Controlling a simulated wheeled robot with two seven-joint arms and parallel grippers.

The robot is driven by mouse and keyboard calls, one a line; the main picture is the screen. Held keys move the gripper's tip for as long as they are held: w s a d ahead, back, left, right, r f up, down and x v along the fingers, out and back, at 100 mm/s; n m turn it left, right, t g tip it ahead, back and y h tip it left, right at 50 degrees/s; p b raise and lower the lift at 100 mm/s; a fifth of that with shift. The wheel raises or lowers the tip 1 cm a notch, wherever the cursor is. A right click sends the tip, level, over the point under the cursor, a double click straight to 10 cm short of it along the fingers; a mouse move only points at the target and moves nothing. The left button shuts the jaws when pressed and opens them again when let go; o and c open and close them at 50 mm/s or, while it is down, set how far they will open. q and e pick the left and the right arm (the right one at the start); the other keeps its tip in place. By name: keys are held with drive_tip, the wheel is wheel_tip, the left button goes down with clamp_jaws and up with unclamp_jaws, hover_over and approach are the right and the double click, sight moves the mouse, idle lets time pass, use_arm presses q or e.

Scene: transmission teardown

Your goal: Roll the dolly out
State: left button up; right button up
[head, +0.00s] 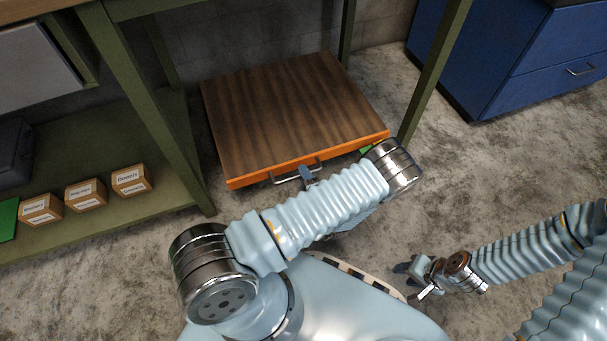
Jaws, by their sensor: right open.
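The dolly (290,110) is a flat, dark wooden platform with an orange front edge (350,147). It stands low on the floor between the green legs of a bench. A metal bar handle (284,179) sticks out from its front edge. My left gripper (307,174) is at the middle of this handle. My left arm hides most of that gripper, so I cannot tell whether its fingers are closed around the bar. My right gripper (418,280) is open and empty, low over the floor at the right, apart from the dolly.
Green bench legs (436,70) stand close to the dolly on both sides. A shelf at the left holds several small labelled boxes (132,180) and a dark case (14,152). A blue drawer cabinet (545,60) stands at the back right. The concrete floor (480,165) at right is clear.

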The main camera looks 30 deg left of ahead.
use_arm(q)
drive_tip(key=shift+w+a+f, duration=0.1)
drive_tip(key=shift+w+a, duration=0.3)
drive_tip(key=shift+a, duration=0.05)
clamp_jaws()
drive_tip(key=shift+s+d, duration=0.1)
